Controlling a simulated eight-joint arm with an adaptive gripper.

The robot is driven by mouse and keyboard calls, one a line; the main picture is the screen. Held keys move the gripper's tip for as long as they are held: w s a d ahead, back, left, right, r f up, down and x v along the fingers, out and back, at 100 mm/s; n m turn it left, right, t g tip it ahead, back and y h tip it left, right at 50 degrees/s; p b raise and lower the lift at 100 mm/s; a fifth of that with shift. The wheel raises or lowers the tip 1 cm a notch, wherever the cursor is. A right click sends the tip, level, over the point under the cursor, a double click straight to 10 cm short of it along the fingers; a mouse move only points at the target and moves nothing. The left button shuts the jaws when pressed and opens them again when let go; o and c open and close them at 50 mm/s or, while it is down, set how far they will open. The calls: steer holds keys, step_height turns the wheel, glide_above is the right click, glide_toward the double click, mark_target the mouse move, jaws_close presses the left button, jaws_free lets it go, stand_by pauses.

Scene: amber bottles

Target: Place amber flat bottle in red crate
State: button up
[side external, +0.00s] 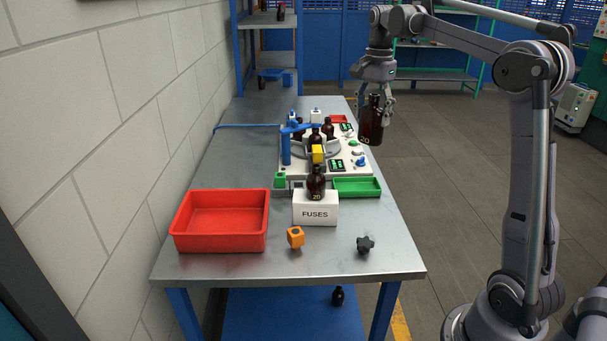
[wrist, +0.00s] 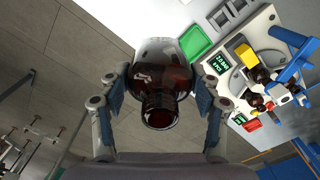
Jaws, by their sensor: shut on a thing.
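My gripper (side external: 376,98) is shut on an amber flat bottle (side external: 371,122) and holds it upright in the air, by the right edge of the table in the side view. In the wrist view the bottle (wrist: 160,85) sits between the two fingers of my gripper (wrist: 160,95), its dark neck toward the camera. The red crate (side external: 221,244) stands at the table's near left corner and looks empty. It is well away from my gripper, nearer the camera and to the left.
Another amber bottle (side external: 316,182) stands at a white FUSES box (side external: 315,210). A machine (side external: 350,167) with bottles and a blue post stands behind, beside a green tray (side external: 357,188). An orange cube (side external: 295,237) and a dark knob (side external: 365,245) lie near the front edge.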

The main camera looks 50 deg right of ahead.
steer(key=w+a+f+n, duration=0.1)
steer(key=w+a+n, duration=0.2)
steer(key=w+a, duration=0.5)
steer(key=w+a+f+n, duration=0.1)
steer(key=w+a+n, duration=0.3)
steer(key=a, duration=0.8)
steer(key=w+a+f+n, duration=0.1)
steer(key=w+a+n, duration=0.2)
steer(key=w+a, duration=0.5)
steer(key=f, duration=0.7)
steer(key=s+a+f, duration=0.1)
steer(key=f, duration=0.5)
steer(key=s+a+f, duration=0.1)
steer(key=f, duration=0.6)
steer(key=shift+f, duration=0.3)
steer(key=shift+f, duration=0.15)
steer(key=o, duration=1.2)
steer(key=shift+o, duration=0.2)
